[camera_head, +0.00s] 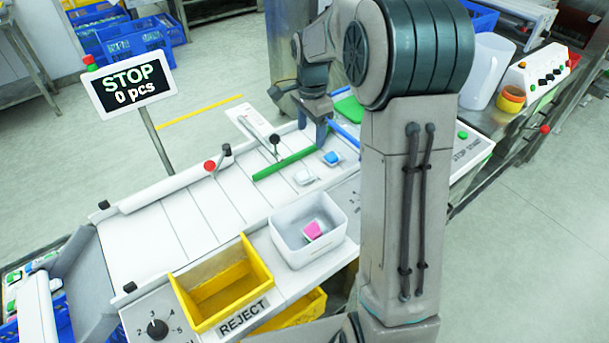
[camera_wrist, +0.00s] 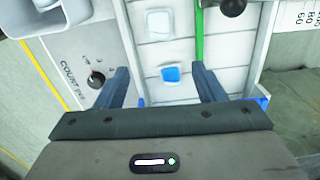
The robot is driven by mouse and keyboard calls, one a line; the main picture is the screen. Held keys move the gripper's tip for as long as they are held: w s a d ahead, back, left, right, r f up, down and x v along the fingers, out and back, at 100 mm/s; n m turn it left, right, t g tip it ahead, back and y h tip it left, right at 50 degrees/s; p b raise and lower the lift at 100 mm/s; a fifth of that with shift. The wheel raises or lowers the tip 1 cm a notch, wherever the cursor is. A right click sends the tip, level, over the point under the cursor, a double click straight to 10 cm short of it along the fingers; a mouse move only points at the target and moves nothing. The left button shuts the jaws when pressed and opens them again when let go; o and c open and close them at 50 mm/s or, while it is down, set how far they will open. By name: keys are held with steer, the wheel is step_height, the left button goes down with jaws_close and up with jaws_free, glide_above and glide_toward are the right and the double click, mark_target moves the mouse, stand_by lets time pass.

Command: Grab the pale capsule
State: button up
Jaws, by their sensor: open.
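A pale, whitish capsule (camera_head: 304,177) lies on the white conveyor, just left of a blue-and-white capsule (camera_head: 332,158). In the wrist view the pale capsule (camera_wrist: 158,22) is near the top edge, ahead of my fingertips. The blue-and-white capsule (camera_wrist: 171,74) lies between my fingers in that view. My gripper (camera_head: 312,128) is open with nothing seen held, over the belt behind both capsules in the head view. Its two dark fingers (camera_wrist: 160,74) also show in the wrist view. Their height above the belt is hard to judge.
A green bar (camera_head: 284,164) crosses the belt beside the capsules. A white bin (camera_head: 318,250) holds a pink-and-white capsule (camera_head: 313,231). A yellow bin (camera_head: 222,287) stands by the REJECT label. A sign (camera_head: 131,85) reads STOP, 0 pcs. The belt's left part is clear.

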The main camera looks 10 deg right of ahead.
glide_above(309, 171)
steer(key=f, duration=0.8)
steer(key=shift+w+d+f+p, duration=0.2)
steer(key=shift+f+p, duration=0.1)
steer(key=shift+p, duration=0.05)
steer(key=shift+s+a+f+p, duration=0.15)
steer(key=shift+f+p, duration=0.55)
steer(key=shift+f, duration=2)
steer(key=shift+c, duration=0.3)
steer(key=c, duration=1)
